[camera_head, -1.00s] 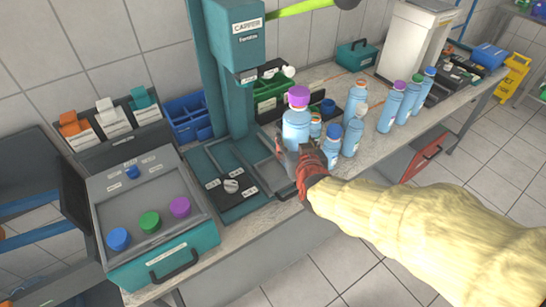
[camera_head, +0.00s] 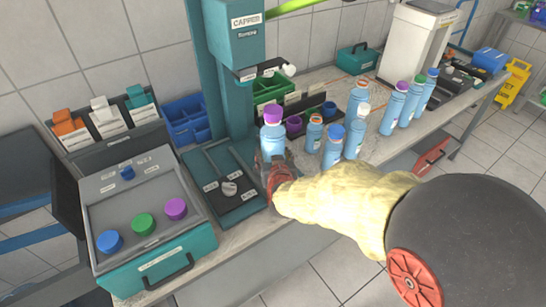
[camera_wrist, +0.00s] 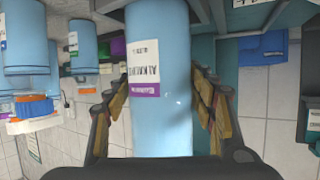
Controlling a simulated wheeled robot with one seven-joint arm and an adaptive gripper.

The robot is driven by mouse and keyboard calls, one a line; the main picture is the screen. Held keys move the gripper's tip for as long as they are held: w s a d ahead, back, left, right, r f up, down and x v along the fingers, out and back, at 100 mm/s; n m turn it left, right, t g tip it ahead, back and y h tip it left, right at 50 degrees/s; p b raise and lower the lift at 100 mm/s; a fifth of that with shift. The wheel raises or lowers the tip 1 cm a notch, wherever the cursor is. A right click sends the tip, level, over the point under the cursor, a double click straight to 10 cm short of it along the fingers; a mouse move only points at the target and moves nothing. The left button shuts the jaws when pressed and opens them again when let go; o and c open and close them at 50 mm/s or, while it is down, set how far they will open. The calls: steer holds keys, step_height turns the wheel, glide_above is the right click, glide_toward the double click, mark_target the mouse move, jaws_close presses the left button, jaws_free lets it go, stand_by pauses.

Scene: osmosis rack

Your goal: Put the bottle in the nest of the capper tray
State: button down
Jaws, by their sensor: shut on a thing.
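My gripper (camera_head: 268,176) is shut on a light blue bottle (camera_head: 272,142) with a purple cap. The bottle is upright at the right edge of the capper tray (camera_head: 206,166); I cannot tell whether its base touches anything. In the wrist view the bottle (camera_wrist: 160,90) fills the middle between the padded fingers, its white and purple label showing. The dark tray plate lies under the teal capper (camera_head: 235,80), with a small pale round part (camera_head: 229,188) on it. The nest itself is hard to make out.
Several blue bottles stand right of my gripper, the nearest being a blue-capped bottle (camera_head: 333,146). A teal box with coloured caps (camera_head: 150,215) stands at left. A green bin (camera_head: 268,90) and a blue bin (camera_head: 187,118) are behind.

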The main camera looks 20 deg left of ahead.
stand_by(0.3)
steer(key=shift+f, duration=0.2)
steer(key=c, duration=0.7)
jaws_free()
steer(key=shift+f, duration=0.1)
steer(key=shift+r, duration=0.2)
steer(key=p+v, duration=0.3)
steer(key=v, duration=0.9)
steer(key=shift+d+f+p, duration=0.1)
steer(key=shift+p, duration=0.25)
